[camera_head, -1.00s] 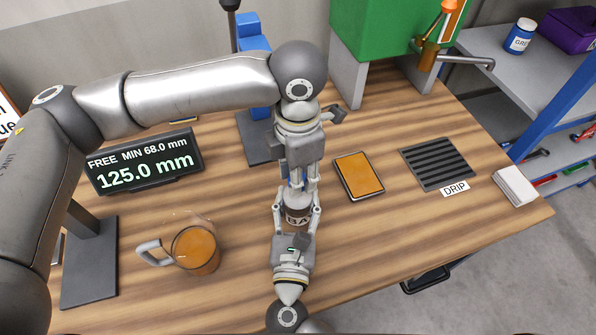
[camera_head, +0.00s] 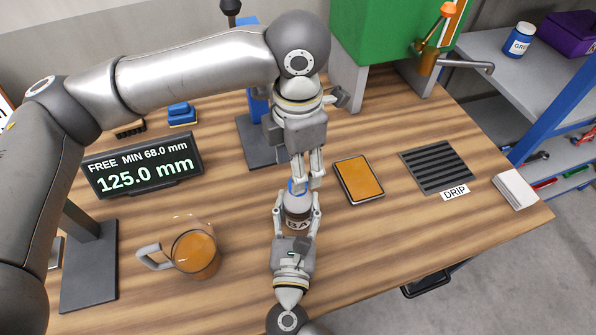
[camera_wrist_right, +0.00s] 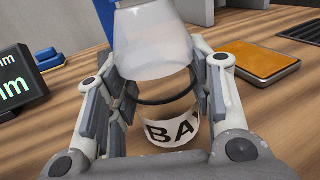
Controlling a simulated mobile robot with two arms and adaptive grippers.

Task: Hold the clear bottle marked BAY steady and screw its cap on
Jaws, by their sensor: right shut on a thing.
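My right gripper (camera_head: 297,213) is shut around the bottle from the near side. A blue cap (camera_head: 297,187) sits at the bottle's top; its thread is too small to see.
A glass jug (camera_head: 195,253) of amber liquid stands left of the bottle. A display (camera_head: 143,165) reads 125.0 mm. An orange-topped pad (camera_head: 359,179) and drip grate (camera_head: 437,166) lie to the right. A green cabinet (camera_head: 390,40) stands behind. The front-right table is clear.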

